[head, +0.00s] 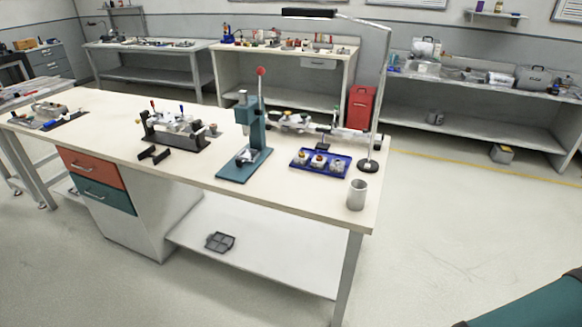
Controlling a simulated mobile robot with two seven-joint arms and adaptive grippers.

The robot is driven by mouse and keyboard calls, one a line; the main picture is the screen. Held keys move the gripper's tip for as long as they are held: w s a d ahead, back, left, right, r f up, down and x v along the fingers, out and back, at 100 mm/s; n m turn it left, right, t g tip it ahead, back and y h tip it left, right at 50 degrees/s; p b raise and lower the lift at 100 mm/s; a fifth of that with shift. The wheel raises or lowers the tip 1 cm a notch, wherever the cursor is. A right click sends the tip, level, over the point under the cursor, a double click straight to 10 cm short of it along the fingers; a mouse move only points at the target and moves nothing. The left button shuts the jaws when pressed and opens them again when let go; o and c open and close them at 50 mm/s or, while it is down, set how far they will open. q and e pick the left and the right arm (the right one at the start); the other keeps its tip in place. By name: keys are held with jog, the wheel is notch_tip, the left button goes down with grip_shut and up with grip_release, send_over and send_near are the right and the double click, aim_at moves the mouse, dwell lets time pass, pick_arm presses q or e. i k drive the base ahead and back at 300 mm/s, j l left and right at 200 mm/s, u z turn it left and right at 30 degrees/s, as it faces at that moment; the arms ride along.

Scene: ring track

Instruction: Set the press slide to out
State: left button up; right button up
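The teal press (245,170) stands upright on the near workbench, right of the bench's middle. It has a lever with a red knob (261,71) at its top. A small metal part (246,155) sits low at the front of the press, over its base. It may be the slide, but it is too small to tell whether it is in or out. Neither of my grippers is in view, and nothing of mine touches the press.
The workbench (110,112) also carries a clamp fixture (178,130) left of the press, and a blue tray (320,172) and metal cup (357,194) to its right. A lamp (369,165) stands behind the cup. The floor (450,240) to the right is clear.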

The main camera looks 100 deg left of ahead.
aim_at(249, 155)
jog(key=u, duration=3.15)
